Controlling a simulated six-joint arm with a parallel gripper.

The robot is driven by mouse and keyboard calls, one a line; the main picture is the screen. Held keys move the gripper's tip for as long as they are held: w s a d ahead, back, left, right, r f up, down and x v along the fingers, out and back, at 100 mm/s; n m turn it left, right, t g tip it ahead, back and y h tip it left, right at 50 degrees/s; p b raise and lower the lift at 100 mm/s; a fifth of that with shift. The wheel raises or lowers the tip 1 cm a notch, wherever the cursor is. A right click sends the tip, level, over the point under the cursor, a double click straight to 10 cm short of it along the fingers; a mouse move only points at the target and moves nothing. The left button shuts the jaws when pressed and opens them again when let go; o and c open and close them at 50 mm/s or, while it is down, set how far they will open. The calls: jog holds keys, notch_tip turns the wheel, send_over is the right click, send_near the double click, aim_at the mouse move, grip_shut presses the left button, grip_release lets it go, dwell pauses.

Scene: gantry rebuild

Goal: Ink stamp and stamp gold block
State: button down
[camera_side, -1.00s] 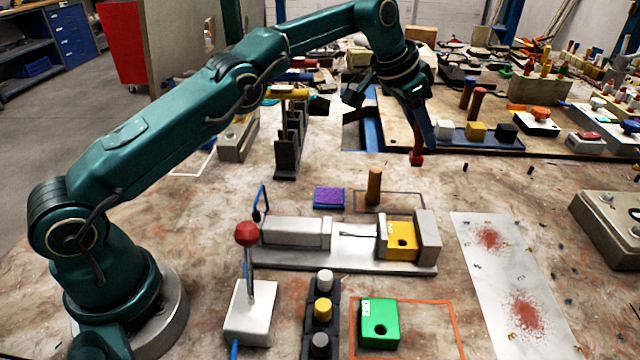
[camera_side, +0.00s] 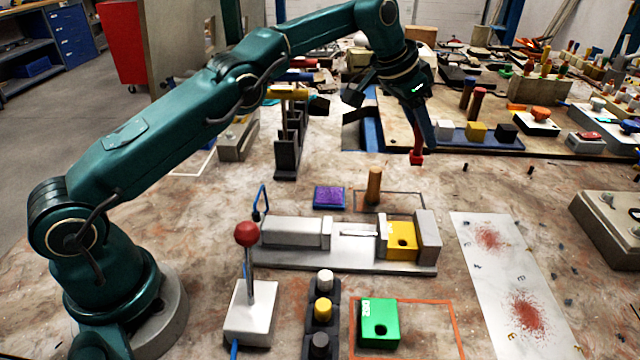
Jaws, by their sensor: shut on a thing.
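My gripper (camera_side: 430,132) is shut on a red stamp (camera_side: 417,158), which hangs below the fingers, close to the table. I cannot tell whether its lower face touches the table. A gold block (camera_side: 477,132) sits on the blue tray (camera_side: 512,144), between a white block and a black block, to the right of my gripper. A purple ink pad (camera_side: 330,197) in a blue frame lies on the table, left of and nearer the camera than the stamp. The stamp's underside is hidden.
A wooden peg (camera_side: 374,186) stands beside the pad. A grey vise (camera_side: 296,233) holds a yellow block with a hole (camera_side: 400,240). A red-knobbed lever (camera_side: 247,235), a green block (camera_side: 379,322) and a red-marked paper sheet (camera_side: 510,290) are nearer. Two upright handles (camera_side: 477,103) stand behind the tray.

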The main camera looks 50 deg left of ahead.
jog(key=shift+s+a+r, duration=0.1)
jog(key=shift+a+r, duration=0.2)
jog(key=shift+r, duration=0.15)
jog(key=s+a+r+n+y, duration=0.1)
jog(key=s+a+r+n, duration=0.1)
jog(key=s+a+r, duration=0.45)
jog(key=s+a, duration=0.2)
jog(key=s, duration=1.1)
jog(key=m+g+h, duration=0.3)
jog(key=m+h, duration=0.1)
jog(key=m, duration=0.7)
send_over(329, 195)
notch_tip(329, 195, down, 10)
jog(key=shift+f, duration=2.55)
jog(key=shift+f, duration=0.65)
